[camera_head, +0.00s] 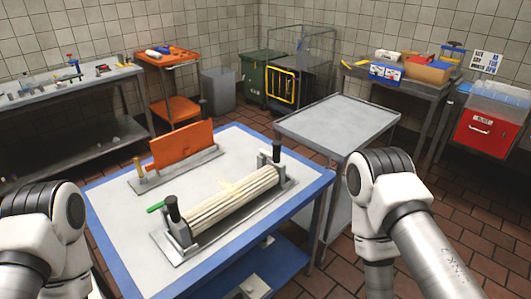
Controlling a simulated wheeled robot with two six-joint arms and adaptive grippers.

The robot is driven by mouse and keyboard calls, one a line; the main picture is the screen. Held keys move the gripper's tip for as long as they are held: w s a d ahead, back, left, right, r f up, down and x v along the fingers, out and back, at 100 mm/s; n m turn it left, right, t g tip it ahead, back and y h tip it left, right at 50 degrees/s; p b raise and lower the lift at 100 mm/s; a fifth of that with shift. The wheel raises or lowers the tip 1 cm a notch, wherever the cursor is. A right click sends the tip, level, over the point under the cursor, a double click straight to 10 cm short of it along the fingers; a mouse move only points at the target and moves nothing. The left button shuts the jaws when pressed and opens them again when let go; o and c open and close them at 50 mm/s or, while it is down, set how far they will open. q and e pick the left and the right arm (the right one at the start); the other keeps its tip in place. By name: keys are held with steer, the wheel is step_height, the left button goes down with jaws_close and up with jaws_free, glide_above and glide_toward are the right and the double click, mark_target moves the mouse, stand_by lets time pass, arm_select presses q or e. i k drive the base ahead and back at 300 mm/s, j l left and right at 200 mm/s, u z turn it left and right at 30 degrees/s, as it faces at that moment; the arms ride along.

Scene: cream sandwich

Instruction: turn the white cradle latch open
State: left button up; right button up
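A cream-white ribbed roll (233,204) lies in a grey metal cradle (165,247) on the table. A black-handled post stands at each end, the near one (173,208) at lower left and the far one (276,151) at upper right. A green handle (156,207) sticks out to the left by the near post. I cannot tell which part is the latch, or whether it is open. A small pale piece (228,186) shows by the roll's upper edge. Both my arms show at the lower left and right, clear of the cradle; neither gripper is in view.
An upright orange plate (183,145) stands on a second metal base behind the cradle, with a yellow-topped post (138,165) at its left. The blue-edged table (110,215) has free room at front left. A grey steel cart (338,122) stands close behind at right.

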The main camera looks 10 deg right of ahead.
mark_target(262, 151)
steer(key=i+l, duration=0.3)
steer(key=l, duration=0.15)
steer(key=i+l, duration=0.6)
steer(key=l, duration=0.25)
steer(key=z, duration=0.05)
